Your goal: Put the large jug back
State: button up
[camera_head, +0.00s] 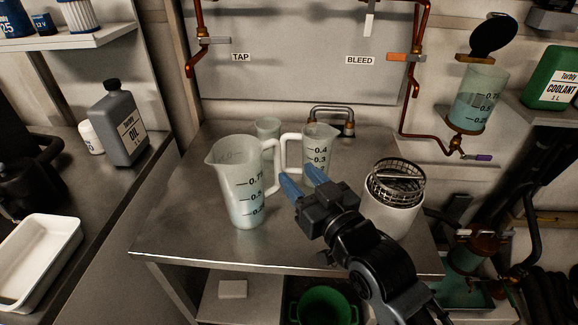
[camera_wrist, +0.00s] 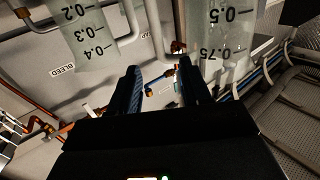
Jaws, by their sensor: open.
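The large jug (camera_head: 238,190), translucent with marks up to 0.75, stands upright on the metal table, its handle on its right side. It also shows in the wrist view (camera_wrist: 222,35), upside down at the right. A smaller jug (camera_head: 320,155) with marks up to 0.4 stands to its right, its handle facing the large jug's handle; the wrist view shows it at the upper left (camera_wrist: 88,40). My gripper (camera_head: 303,181) is open and empty, its blue fingers just right of the large jug's handle and in front of the small jug. No contact is visible.
A small cup (camera_head: 268,128) stands behind the jugs. A white container with a wire basket (camera_head: 397,195) is right of my gripper. The table (camera_head: 190,225) is clear at its front left. Copper pipes with TAP (camera_head: 241,57) and BLEED (camera_head: 360,60) labels run along the back wall.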

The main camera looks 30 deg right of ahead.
jog(key=shift+s, duration=0.95)
jog(key=s+a+f+g, duration=0.1)
jog(key=s, duration=1.5)
jog(key=s+a+f+g, duration=0.1)
jog(key=s+a+g, duration=0.1)
jog(key=s, duration=1.5)
jog(key=shift+s+n+y, duration=0.3)
jog(key=shift+a, duration=0.1)
